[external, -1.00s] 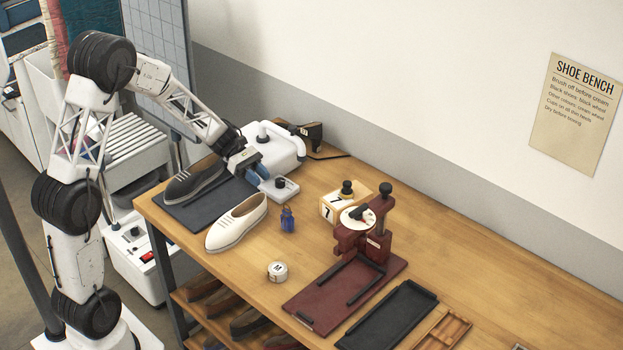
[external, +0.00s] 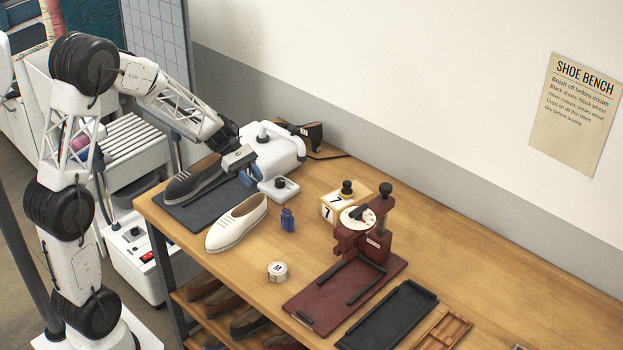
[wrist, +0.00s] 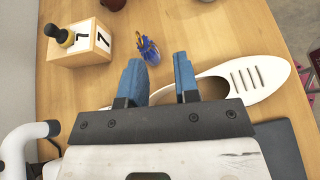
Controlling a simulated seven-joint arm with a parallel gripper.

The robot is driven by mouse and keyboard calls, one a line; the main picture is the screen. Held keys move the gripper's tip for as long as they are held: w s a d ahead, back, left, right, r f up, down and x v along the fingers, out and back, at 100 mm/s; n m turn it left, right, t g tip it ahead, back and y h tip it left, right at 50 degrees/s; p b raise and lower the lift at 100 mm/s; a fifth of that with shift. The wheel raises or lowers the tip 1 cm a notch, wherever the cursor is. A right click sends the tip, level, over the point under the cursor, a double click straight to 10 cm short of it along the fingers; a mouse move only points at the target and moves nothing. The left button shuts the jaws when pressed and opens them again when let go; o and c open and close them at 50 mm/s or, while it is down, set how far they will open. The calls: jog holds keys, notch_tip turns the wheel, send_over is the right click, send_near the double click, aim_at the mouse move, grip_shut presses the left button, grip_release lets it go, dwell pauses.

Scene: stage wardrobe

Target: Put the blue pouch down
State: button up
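The small blue pouch (external: 288,219) stands on the wooden bench, just right of a white shoe (external: 237,223). My gripper (external: 250,181) is up and to the left of the pouch, apart from it, over the right end of the dark mat. In the wrist view the blue pouch (wrist: 148,50) lies beyond the fingertips and is not between them. My gripper's blue fingers (wrist: 158,62) are spread with nothing held between them. The white shoe (wrist: 240,85) lies right of the fingers there.
A dark shoe (external: 195,182) lies on the dark mat (external: 203,218) by my gripper. A white machine (external: 276,150) stands close behind. A numbered wooden block (external: 329,210), a maroon press (external: 372,240), a round tin (external: 277,271) and a black tray (external: 388,318) are to the right.

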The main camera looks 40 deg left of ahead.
jog(key=s+r+m+t+y, duration=0.1)
jog(key=s+r+m+y, duration=0.2)
jog(key=s, duration=0.7)
jog(key=s+a+r+m+t+y, duration=0.1)
jog(key=s+r+m+y, duration=0.3)
jog(key=s+m, duration=0.3)
jog(key=s+a+r+m+t+y, duration=0.1)
jog(key=s+r+m+y, duration=0.3)
jog(key=s, duration=1)
jog(key=shift+s+m+y, duration=0.35)
jog(key=shift+m+y, duration=0.45)
jog(key=shift+m, duration=0.3)
